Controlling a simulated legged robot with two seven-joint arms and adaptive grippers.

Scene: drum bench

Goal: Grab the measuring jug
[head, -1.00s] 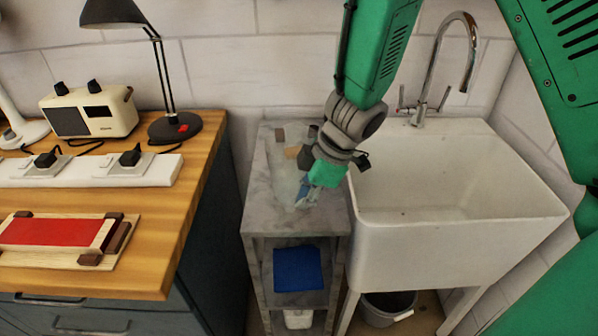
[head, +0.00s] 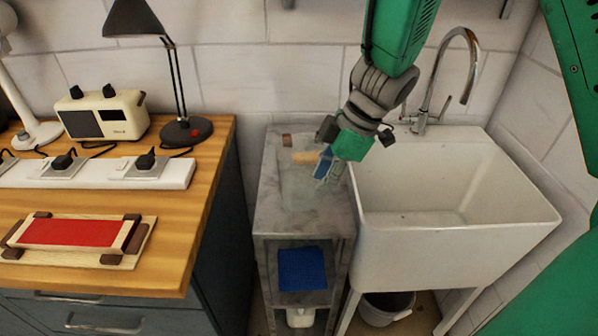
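A clear, see-through object that looks like the measuring jug (head: 297,187) stands on the grey top of a narrow marble-look stand. Its outline is faint, and I cannot make out its handle. My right gripper (head: 326,172) hangs over the right side of this top, close to the clear object. Blue and pale parts show at its fingertips. I cannot tell whether the fingers touch the jug or how far apart they are. My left gripper is not in view.
A wooden piece (head: 307,157) and a small reddish item (head: 286,140) lie behind the clear object. A white sink (head: 440,250) with a tall tap (head: 421,118) adjoins on the right. A wooden bench (head: 208,170) stands left. A blue cloth (head: 301,268) lies on the shelf below.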

